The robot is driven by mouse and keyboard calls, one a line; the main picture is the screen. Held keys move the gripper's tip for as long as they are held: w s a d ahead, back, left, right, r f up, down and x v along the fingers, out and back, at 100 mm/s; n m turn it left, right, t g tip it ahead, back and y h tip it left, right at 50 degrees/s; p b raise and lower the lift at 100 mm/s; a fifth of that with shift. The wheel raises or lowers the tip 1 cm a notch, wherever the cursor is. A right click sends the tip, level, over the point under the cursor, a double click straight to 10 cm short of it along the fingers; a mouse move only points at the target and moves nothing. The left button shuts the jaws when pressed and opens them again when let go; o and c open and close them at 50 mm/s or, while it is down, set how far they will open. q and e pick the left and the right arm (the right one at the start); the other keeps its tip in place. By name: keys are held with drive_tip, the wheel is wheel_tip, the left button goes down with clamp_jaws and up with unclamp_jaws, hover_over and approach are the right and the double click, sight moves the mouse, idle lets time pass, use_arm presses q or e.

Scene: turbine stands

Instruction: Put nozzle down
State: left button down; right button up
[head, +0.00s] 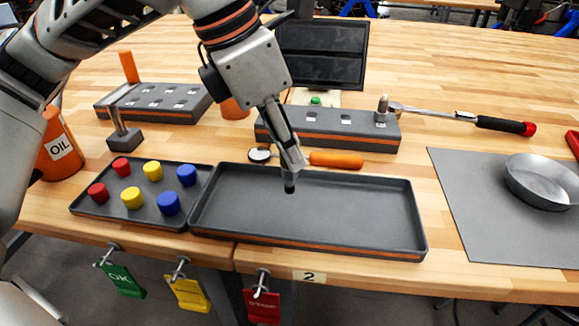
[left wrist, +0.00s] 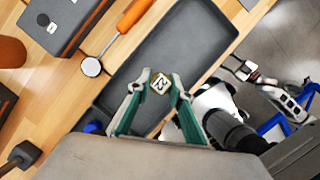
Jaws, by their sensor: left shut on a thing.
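My left gripper (head: 291,164) points down over the large dark grey tray (head: 345,231) at the front of the table. It is shut on a small dark nozzle (head: 290,185), whose lower end shows below the fingertips. In the left wrist view the nozzle (left wrist: 160,83) sits between the two green-padded fingers (left wrist: 158,92), with a light, marked end showing. The empty tray floor (left wrist: 185,40) lies beyond it. The nozzle appears above the tray floor; the exact gap is hard to tell. My right gripper is not seen.
An inspection mirror with an orange handle (head: 335,159) lies behind the tray's back rim. A smaller tray (head: 87,207) with red, yellow and blue caps adjoins it on the left. A grey slotted block (head: 345,143) stands behind. A grey mat with a metal bowl (head: 541,184) is right.

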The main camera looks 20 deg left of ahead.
use_arm(q)
wheel_tip(320, 180, down, 4)
drive_tip(key=shift+r+b, duration=0.1)
drive_tip(key=shift+b, duration=0.35)
drive_tip(key=shift+f, duration=0.2)
drive_tip(key=shift+r, duration=0.1)
drive_tip(key=c, duration=1.8)
unclamp_jaws()
drive_tip(key=p+v, duration=0.2)
drive_tip(key=v, duration=0.4)
drive_tip(key=p, duration=0.1)
approach(288, 168)
drive_tip(key=shift+w+a+r, duration=0.4)
drive_tip(key=shift+a+r, duration=0.05)
drive_tip(key=shift+a, duration=0.1)
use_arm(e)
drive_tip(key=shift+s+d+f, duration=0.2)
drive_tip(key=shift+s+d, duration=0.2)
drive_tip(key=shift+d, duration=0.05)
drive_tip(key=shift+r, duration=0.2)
